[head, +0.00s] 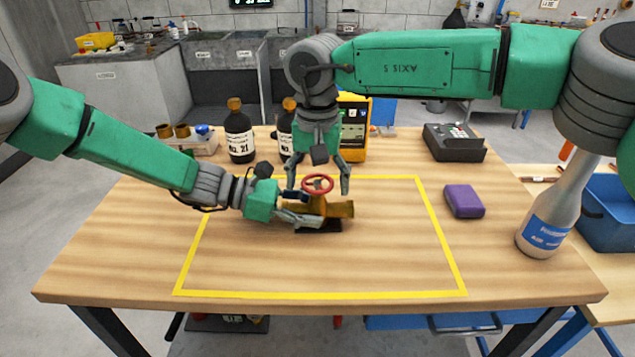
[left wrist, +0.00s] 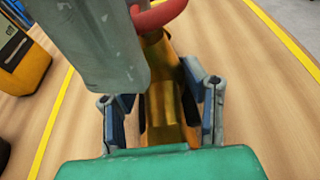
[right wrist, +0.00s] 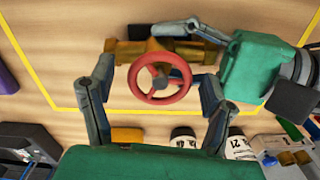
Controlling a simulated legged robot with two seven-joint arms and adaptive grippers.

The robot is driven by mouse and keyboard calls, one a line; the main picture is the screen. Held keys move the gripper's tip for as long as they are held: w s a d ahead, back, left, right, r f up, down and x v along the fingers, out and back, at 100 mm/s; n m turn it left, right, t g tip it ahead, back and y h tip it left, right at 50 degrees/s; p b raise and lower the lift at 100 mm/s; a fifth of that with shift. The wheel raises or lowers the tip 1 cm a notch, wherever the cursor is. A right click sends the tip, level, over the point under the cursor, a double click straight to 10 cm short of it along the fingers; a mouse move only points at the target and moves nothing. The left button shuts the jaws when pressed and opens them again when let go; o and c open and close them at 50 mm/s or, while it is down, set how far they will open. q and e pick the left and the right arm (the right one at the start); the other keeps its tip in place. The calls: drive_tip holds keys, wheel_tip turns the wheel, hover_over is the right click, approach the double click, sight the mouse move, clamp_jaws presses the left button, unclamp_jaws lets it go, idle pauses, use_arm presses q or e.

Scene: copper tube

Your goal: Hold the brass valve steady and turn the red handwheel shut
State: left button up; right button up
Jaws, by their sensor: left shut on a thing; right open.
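The brass valve (head: 340,208) sits on a dark base (head: 318,227) inside the yellow outline, with the red handwheel (head: 317,184) on top. My left gripper (head: 300,208) is shut on the valve's body from the left. In the left wrist view its fingers (left wrist: 160,112) lie on both sides of the brass body (left wrist: 162,85). My right gripper (head: 318,188) is above the valve, pointing down and open. In the right wrist view its fingers (right wrist: 158,92) stand apart on either side of the handwheel (right wrist: 160,84), with gaps visible. The brass valve's ends show behind the wheel (right wrist: 125,52).
A purple block (head: 464,201) lies right of the outline. A white bottle (head: 548,220) stands at the right edge. Dark bottles (head: 239,135), a yellow device (head: 353,128) and a dark box (head: 454,142) stand at the back. The front of the outlined area is clear.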

drive_tip(key=shift+f, duration=0.2)
drive_tip(key=c, duration=1.2)
drive_tip(key=shift+m, duration=0.3)
